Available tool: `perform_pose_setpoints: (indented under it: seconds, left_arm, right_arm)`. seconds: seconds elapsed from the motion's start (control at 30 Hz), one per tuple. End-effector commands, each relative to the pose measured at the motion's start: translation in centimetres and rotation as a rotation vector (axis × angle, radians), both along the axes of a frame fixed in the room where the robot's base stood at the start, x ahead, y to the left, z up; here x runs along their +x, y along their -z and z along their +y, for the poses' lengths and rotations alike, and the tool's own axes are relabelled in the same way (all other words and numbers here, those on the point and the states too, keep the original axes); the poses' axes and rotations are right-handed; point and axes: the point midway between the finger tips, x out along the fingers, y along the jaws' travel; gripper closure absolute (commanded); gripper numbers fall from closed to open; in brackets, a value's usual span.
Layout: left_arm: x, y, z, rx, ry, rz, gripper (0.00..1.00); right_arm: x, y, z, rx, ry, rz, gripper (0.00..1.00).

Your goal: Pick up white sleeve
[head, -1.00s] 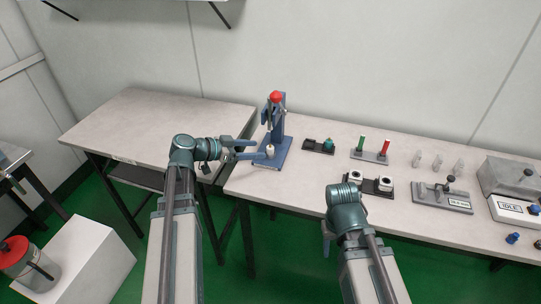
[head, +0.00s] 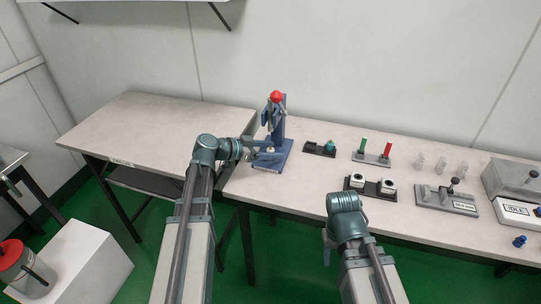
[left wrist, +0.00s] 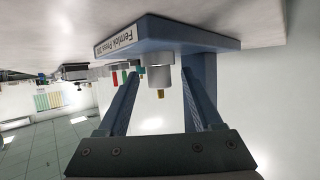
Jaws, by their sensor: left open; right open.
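The white sleeve (left wrist: 158,77) is a small white cylinder standing at the base of the blue press (head: 279,125), with a brass-coloured tip showing in the left wrist view. That view is upside down. My left gripper (head: 270,150) is open at the press base, with its fingers on either side of the sleeve. In the left wrist view the sleeve shows between the two fingers of this gripper (left wrist: 163,78), with gaps visible.
Behind are a small black tray (head: 318,150) and a grey stand (head: 371,160) with green and red pins. A gauge fixture (head: 446,201) and an IDLE tester (head: 516,212) stand farther right. The left table (head: 150,125) is clear.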

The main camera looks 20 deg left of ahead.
Motion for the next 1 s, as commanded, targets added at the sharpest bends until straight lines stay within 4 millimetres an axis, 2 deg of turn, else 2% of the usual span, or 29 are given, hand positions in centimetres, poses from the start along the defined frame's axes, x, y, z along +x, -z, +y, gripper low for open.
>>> perform_pose_setpoints:
  seconds: [0.07, 0.43, 0.8, 1.0]
  left_arm:
    - [0.0, -0.1, 0.0, 0.000, 0.000, 0.000, 0.33]
    - [0.0, 0.0, 0.1, 0.000, 0.000, 0.000, 1.00]
    - [0.0, -0.1, 0.0, 0.000, 0.000, 0.000, 1.00]
    - [0.1, -1.2, -0.4, 0.000, -0.001, 0.000, 1.00]
  right_arm:
    - [0.0, 0.0, 0.0, 0.000, 0.000, 0.000, 0.50]
    - [0.0, 0.0, 0.0, 0.000, 0.000, 0.000, 0.50]
    - [0.0, -0.1, 0.0, 0.000, 0.000, 0.000, 0.50]
    - [0.0, -1.1, 0.0, 0.000, 0.000, 0.000, 0.50]
